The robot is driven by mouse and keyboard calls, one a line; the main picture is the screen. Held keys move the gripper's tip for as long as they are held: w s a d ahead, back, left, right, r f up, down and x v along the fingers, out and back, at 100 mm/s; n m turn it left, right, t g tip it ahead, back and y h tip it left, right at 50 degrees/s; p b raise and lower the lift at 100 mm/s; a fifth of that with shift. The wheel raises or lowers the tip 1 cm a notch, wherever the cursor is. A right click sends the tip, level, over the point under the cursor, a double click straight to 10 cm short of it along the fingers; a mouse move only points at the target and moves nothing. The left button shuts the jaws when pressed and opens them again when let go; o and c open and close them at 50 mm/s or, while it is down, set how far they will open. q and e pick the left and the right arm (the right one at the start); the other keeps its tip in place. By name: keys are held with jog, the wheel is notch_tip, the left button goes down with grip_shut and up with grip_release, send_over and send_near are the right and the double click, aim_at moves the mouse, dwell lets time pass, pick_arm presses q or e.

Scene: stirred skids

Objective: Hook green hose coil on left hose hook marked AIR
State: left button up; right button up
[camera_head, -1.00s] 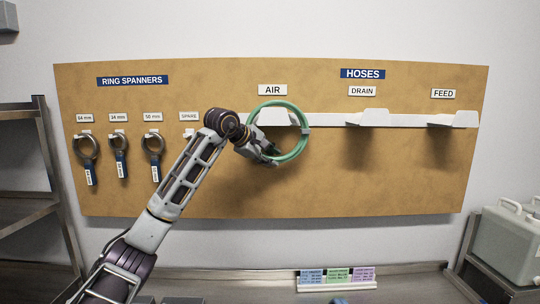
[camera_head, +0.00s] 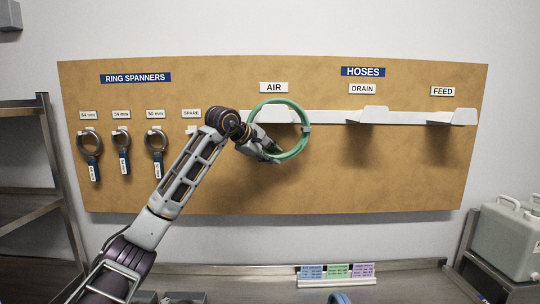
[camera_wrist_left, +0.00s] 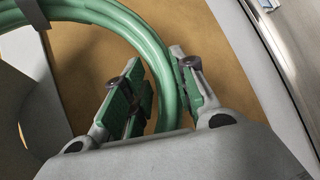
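The green hose coil (camera_head: 303,116) hangs upright in front of the pegboard, at the left hose hook (camera_head: 277,114) under the AIR label (camera_head: 274,88). The hook shows through the ring; I cannot tell whether the coil is around it or only in front of it. My left gripper (camera_head: 271,152) is at the coil's lower part. In the left wrist view, the fingers (camera_wrist_left: 160,90) lie on both sides of the green hose (camera_wrist_left: 120,18), closed on it. My right gripper is out of view.
White hooks under DRAIN (camera_head: 368,114) and FEED (camera_head: 454,117) are empty. Several ring spanners (camera_head: 122,150) hang at the left of the brown board (camera_head: 390,180). A metal shelf (camera_head: 25,200) stands left, and pale canisters (camera_head: 508,240) stand right. A card holder (camera_head: 337,282) sits on the bench below.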

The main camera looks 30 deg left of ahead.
pick_arm(q)
jog(key=o, duration=0.5)
jog(key=shift+w+d+f, duration=0.25)
jog(key=shift+w, duration=0.05)
jog(key=shift+s, duration=0.1)
jog(key=shift+s+a+r, duration=0.2)
jog(key=shift+s+r, duration=0.15)
jog(key=shift+s, duration=0.05)
jog(key=shift+v, duration=5.45)
